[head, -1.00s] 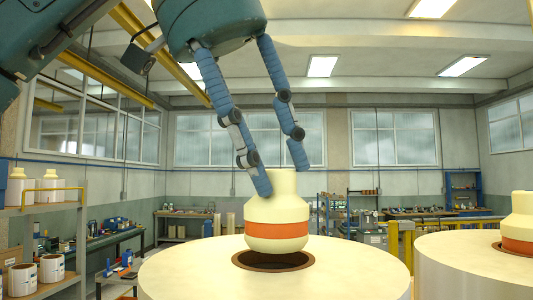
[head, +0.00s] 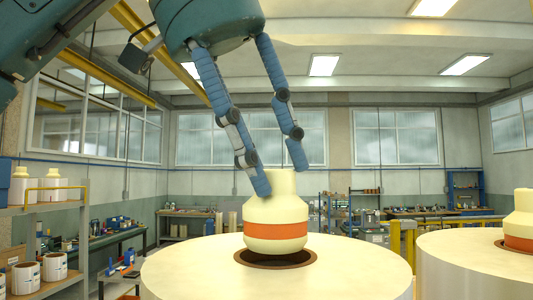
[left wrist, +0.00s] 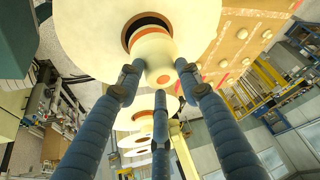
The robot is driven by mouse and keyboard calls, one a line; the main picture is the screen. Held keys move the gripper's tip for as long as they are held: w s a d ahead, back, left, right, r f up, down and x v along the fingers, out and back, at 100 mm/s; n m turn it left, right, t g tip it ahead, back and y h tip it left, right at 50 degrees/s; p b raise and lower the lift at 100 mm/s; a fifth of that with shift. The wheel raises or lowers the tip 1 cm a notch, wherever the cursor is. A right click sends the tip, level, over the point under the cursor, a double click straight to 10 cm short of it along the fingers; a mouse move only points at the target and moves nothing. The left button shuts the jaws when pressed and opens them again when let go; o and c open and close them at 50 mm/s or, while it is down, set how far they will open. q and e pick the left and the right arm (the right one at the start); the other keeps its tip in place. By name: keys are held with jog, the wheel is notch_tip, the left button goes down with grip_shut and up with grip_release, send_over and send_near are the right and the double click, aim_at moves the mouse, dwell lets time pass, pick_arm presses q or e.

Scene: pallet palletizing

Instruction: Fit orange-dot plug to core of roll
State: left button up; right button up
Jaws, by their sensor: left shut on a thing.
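The cream plug (head: 276,220) has an orange band around its lower body and a narrower neck. In the left wrist view, an orange dot shows on the end of the plug (left wrist: 156,58). My left gripper (head: 280,174) is shut on its neck from above, with three blue fingers; it also shows in the left wrist view (left wrist: 158,86). The plug hangs upright over the brown-rimmed core (head: 274,263) of the large cream roll (head: 190,270). Its base hides the back of the opening; I cannot tell if it has entered. My right gripper is out of view.
A second roll (head: 455,265) stands at the right with a similar banded plug (head: 519,228) in its core. A shelf (head: 45,208) with white containers is at the left. Workbenches line the back walls. The air around the held plug is clear.

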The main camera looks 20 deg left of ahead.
pick_arm(q)
jog(key=shift+f+b, duration=0.4)
jog(key=shift+f, duration=0.2)
jog(key=shift+f+b, duration=0.3)
jog(key=shift+f, duration=0.1)
jog(key=shift+f, duration=0.2)
jog(key=o, duration=1.3)
